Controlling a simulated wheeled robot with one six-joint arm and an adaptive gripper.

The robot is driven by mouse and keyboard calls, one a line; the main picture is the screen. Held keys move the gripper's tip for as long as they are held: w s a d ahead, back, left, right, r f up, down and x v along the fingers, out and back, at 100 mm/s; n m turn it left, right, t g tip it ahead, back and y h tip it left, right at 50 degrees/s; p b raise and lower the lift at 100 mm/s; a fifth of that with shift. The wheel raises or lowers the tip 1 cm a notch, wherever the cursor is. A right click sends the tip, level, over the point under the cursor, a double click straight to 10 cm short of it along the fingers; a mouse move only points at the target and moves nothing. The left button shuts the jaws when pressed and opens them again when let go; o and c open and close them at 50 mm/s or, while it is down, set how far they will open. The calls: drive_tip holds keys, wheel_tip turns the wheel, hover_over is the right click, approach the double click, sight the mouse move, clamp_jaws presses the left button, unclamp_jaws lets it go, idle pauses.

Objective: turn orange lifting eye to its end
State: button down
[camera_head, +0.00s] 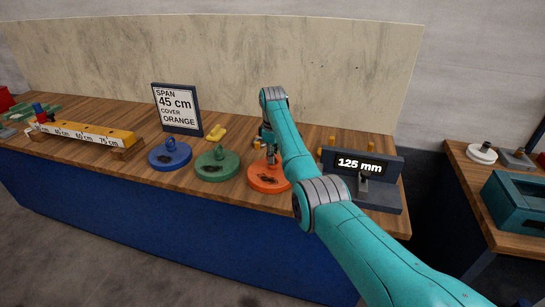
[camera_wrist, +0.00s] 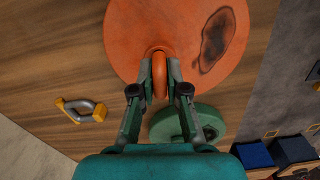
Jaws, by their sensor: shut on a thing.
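The orange lifting eye (camera_wrist: 159,76) stands up from the middle of the round orange cover (camera_wrist: 133,35). In the wrist view it is seen edge-on as an orange ring. My gripper (camera_wrist: 160,83) is shut on it, with one finger on each side. The orange cover in the head view (camera_head: 258,183) lies flat on the wooden bench, and my gripper (camera_head: 271,156) points down over it. There my arm and fingers hide most of the eye. A dark patch marks the cover's top to one side of the eye.
A green cover (camera_head: 210,172) and a blue cover (camera_head: 160,160), each with an eye, stand left of the orange one. A "125 mm" display (camera_head: 361,163) stands close on the right. The sign (camera_head: 178,108) reads span 45 cm, cover orange.

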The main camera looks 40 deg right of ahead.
drive_tip(key=shift+n, duration=0.8)
drive_tip(key=c, duration=1.2)
unclamp_jaws()
drive_tip(key=shift+r, duration=0.1)
wheel_tip(320, 180, up, 12)
drive_tip(key=shift+f, duration=0.1)
